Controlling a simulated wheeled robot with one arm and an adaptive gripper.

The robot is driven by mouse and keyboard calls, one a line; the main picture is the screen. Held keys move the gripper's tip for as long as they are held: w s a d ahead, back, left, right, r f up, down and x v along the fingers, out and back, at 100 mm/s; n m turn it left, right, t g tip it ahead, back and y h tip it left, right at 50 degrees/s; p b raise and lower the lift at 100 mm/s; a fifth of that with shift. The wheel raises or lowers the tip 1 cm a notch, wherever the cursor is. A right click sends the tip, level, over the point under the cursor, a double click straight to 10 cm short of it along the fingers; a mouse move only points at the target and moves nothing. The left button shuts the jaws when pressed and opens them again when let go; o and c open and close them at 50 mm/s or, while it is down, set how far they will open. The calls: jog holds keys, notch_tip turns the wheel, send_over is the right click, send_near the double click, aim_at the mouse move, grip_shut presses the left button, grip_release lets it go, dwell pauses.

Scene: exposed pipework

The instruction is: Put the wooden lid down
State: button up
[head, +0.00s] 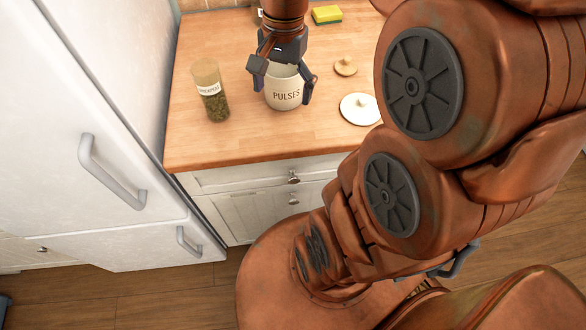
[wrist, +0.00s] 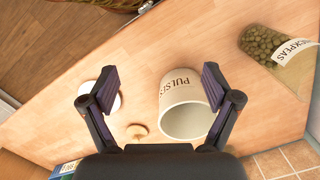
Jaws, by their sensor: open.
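The small round wooden lid (head: 345,66) with a knob lies on the wooden counter, right of the white PULSES canister (head: 284,92). In the wrist view the wooden lid (wrist: 137,132) lies between the canister and the left finger, apart from both fingers. My gripper (head: 282,82) is open and empty, with its fingers at either side of the canister in the head view. In the wrist view my gripper (wrist: 160,85) has the canister (wrist: 185,105) nearer its right finger. The canister stands upright with its mouth uncovered. I cannot tell whether a finger touches it.
A glass chickpeas jar (head: 211,92) stands left of the canister. A white lid with a knob (head: 360,109) lies right, near the counter's front edge. A yellow and green sponge (head: 327,15) lies at the back. Bare counter (head: 235,135) shows in front. A fridge (head: 100,110) borders the left.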

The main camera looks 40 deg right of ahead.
jog(key=s+a+f+n, duration=0.2)
jog(key=s+a+n, duration=0.2)
jog(key=s, duration=0.3)
jog(key=s+a+f+n+g+h, duration=0.1)
jog(key=s+a+f+n, duration=0.1)
jog(key=s+a+n, duration=0.2)
jog(key=s+n, duration=0.3)
jog(key=shift+f, duration=0.4)
